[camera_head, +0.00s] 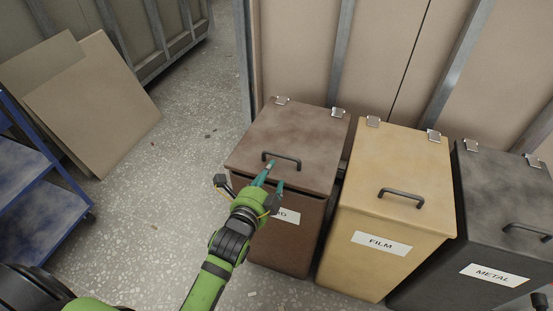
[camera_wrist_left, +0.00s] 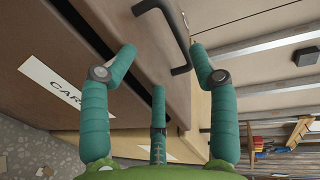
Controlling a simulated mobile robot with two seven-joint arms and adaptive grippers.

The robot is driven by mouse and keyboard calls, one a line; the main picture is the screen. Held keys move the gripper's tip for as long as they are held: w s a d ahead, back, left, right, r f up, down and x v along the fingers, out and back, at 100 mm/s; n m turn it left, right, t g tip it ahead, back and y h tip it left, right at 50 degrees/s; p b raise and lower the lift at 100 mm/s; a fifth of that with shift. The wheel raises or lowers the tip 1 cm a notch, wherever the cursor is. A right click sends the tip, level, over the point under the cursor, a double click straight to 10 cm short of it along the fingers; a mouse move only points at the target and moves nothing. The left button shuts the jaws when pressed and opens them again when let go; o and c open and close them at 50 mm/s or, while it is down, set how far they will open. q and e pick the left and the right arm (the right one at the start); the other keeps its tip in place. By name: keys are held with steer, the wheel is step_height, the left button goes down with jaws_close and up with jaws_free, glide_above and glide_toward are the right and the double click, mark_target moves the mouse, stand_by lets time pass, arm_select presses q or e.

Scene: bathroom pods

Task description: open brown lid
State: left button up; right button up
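The brown lid (camera_head: 305,128) lies down on the brown bin (camera_head: 290,245), hinged at its back edge. A dark bar handle (camera_head: 283,159) is fixed near its front edge. My left gripper (camera_head: 272,178) is at the lid's front edge, just in front of the handle, with its teal fingers spread. In the left wrist view the handle (camera_wrist_left: 180,40) lies beyond and between the spread fingertips of the left gripper (camera_wrist_left: 160,65); nothing is held. Contact with the lid cannot be told. The bin's label is partly hidden by the gripper. My right gripper does not show.
A yellow FILM bin (camera_head: 365,262) stands close on the right, then a dark METAL bin (camera_head: 445,290). A wall with metal posts (camera_head: 340,45) rises behind. Cardboard sheets (camera_head: 95,105) and a blue cart (camera_head: 40,200) are at left.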

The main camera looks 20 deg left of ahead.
mark_target(278, 165)
arm_select(q)
steer(key=w, duration=0.4)
steer(key=w+f, duration=0.1)
steer(key=w, duration=0.1)
steer(key=shift+w+d, duration=0.1)
steer(key=shift+d, duration=0.05)
steer(key=shift+w+b, duration=0.35)
steer(key=shift+w, duration=0.2)
steer(key=shift+w+f, duration=0.1)
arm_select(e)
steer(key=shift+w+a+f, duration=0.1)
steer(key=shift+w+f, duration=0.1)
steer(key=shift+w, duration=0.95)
arm_select(q)
jaws_close()
